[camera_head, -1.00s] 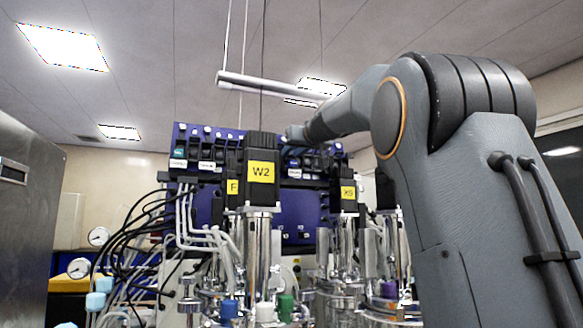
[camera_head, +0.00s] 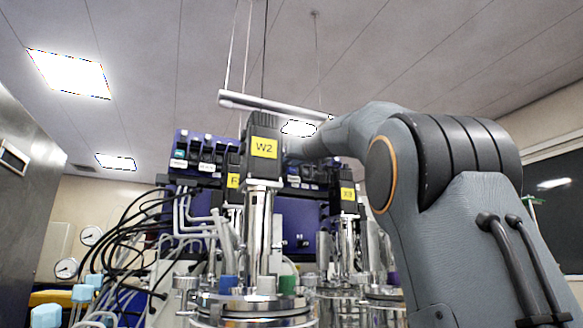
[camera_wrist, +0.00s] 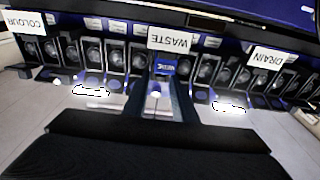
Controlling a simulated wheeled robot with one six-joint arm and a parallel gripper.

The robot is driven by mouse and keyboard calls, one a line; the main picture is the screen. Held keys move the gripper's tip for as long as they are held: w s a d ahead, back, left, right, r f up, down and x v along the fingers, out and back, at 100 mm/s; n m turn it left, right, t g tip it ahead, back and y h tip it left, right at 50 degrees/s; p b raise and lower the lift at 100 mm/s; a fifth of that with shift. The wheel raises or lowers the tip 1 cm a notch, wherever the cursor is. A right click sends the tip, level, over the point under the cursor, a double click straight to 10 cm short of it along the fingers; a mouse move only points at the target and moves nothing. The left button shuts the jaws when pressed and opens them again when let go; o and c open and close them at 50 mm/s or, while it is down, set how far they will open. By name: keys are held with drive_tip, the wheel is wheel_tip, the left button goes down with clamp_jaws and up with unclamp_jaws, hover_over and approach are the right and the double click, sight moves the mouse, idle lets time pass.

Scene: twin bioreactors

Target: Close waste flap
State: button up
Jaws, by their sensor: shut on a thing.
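In the wrist view, a row of small black units runs across the picture. The waste unit sits mid-row beside the upside-down "WASTE" label (camera_wrist: 170,39). Its waste flap (camera_wrist: 165,68) shows a blue face with small light lettering. My gripper (camera_wrist: 160,95) reaches up from below, with its dark fingers on either side of the waste unit. It is shut on the flap; the exact contact and the flap's angle are hard to see. In the head view, my arm reaches the blue rack (camera_head: 297,218), and my gripper is hidden there behind the W2 motor.
In the head view, the black W2 motor (camera_head: 263,147) stands before the rack. Black cables (camera_head: 130,225) hang at left. A pale bar (camera_head: 270,105) hangs above.

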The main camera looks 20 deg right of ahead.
idle(0.4)
drive_tip(key=o, duration=0.7)
drive_tip(key=shift+s, duration=0.1)
drive_tip(key=shift+s+f+b, duration=0.15)
drive_tip(key=shift+s+b, duration=0.4)
drive_tip(key=shift+s, duration=0.7)
drive_tip(key=shift+s+f+b, duration=0.2)
drive_tip(key=shift+s+b, duration=0.4)
drive_tip(key=shift+s, duration=0.65)
drive_tip(key=shift+s+f+b, duration=0.15)
drive_tip(key=shift+s+b, duration=0.4)
drive_tip(key=shift+s, duration=0.7)
drive_tip(key=shift+d, duration=0.1)
